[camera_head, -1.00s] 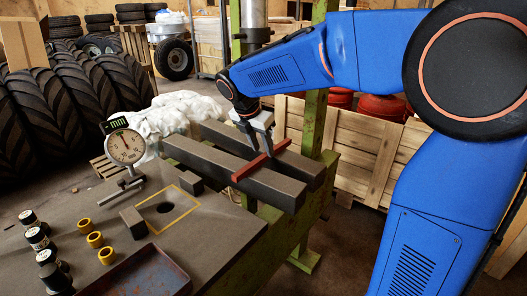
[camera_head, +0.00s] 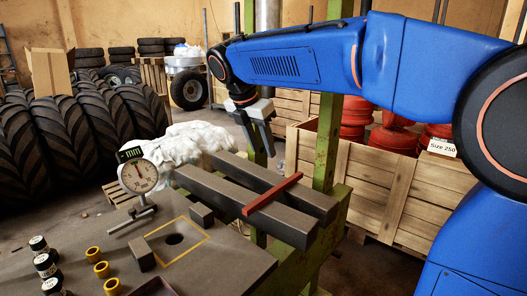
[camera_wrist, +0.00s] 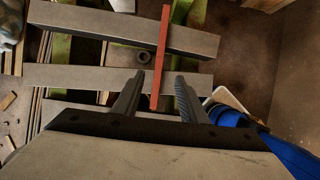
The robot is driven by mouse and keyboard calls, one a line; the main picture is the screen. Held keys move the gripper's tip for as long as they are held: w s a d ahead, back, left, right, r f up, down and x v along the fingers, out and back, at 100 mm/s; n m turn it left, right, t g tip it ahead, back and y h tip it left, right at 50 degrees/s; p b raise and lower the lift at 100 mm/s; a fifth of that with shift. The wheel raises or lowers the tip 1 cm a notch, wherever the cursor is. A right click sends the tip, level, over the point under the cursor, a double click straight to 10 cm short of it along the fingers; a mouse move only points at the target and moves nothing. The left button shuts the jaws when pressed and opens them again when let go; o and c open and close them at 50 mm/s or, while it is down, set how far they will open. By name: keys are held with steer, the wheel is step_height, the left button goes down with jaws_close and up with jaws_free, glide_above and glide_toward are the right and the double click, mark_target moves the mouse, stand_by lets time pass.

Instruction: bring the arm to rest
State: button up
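My gripper (camera_head: 258,146) hangs in the air above and behind the two grey beams, its fingers pointing down. In the wrist view its two ribbed fingers (camera_wrist: 157,84) stand apart with nothing between them. A red bar (camera_head: 272,194) lies across the two beams, clear of the gripper in the head view. The bar also shows in the wrist view (camera_wrist: 162,55), beyond the fingertips. My blue arm reaches in from the right, with its forearm raised and nearly level.
The grey beams (camera_head: 235,209) rest by a green press frame (camera_head: 328,150). The bench (camera_head: 215,262) carries a dial gauge (camera_head: 139,176), yellow rings (camera_head: 102,269) and black-and-white cylinders (camera_head: 45,264). A wooden crate (camera_head: 375,190) with red parts stands behind, at right. Tyres (camera_head: 90,130) stand at left.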

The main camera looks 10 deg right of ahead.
steer(key=s+d+f+m+y, duration=0.1)
steer(key=s+d+f+m, duration=0.4)
steer(key=s, duration=0.3)
steer(key=s+d+f+m+y, duration=0.1)
steer(key=s+d+f+m, duration=0.2)
steer(key=s+d+m, duration=0.35)
steer(key=s+d+f+m+t+y, duration=0.1)
steer(key=s+f+m+t, duration=0.1)
steer(key=s+f+m, duration=0.9)
steer(key=shift+s+d+f+m+y, duration=0.35)
steer(key=shift+s+m, duration=1)
steer(key=shift+s, duration=0.45)
steer(key=shift+a, duration=0.1)
